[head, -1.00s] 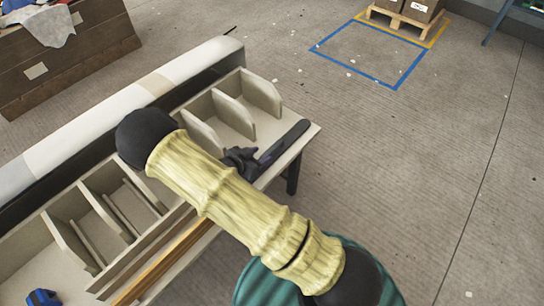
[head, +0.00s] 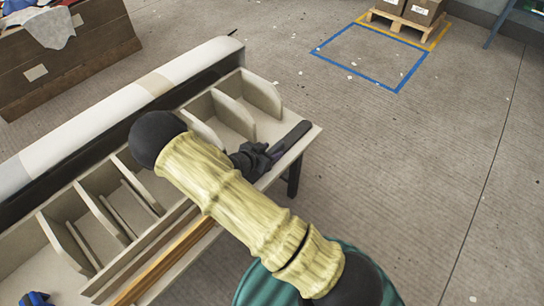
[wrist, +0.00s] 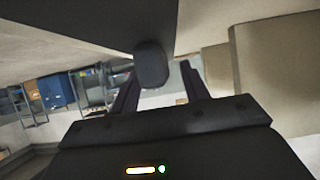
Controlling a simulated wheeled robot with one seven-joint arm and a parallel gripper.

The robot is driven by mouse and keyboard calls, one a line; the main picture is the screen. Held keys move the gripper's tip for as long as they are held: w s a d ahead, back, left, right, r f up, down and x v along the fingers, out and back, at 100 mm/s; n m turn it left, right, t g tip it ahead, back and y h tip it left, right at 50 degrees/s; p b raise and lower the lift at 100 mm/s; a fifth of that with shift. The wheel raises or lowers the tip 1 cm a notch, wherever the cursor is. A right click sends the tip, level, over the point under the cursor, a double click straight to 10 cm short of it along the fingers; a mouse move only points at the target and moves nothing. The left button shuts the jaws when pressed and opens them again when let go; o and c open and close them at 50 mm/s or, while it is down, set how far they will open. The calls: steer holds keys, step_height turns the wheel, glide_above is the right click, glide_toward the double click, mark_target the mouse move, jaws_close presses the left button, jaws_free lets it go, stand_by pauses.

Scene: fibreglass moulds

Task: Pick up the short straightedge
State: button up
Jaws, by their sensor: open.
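A dark, flat bar (head: 292,137) with a rounded end lies along the right end of the bench. It looks like the short straightedge, though I cannot be sure. My gripper (head: 272,152) is at the near end of this bar, its fingers dark against it and partly hidden by my arm. In the wrist view my gripper (wrist: 160,85) is open, with two dark fingers apart. A dark rounded end (wrist: 150,65) shows between the fingers; I cannot tell whether they touch it.
The bench (head: 312,132) has upright pale dividers (head: 263,95) behind my gripper. Long brown and orange strips (head: 165,265) lie along its front. A white roll (head: 100,112) runs along its back. Open floor (head: 410,180) lies to the right.

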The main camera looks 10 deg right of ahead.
mark_target(270, 151)
stand_by(0.3)
jaws_close()
steer(key=shift+r, duration=0.15)
step_height(270, 151, up, 10)
steer(key=p, duration=0.3)
stand_by(0.6)
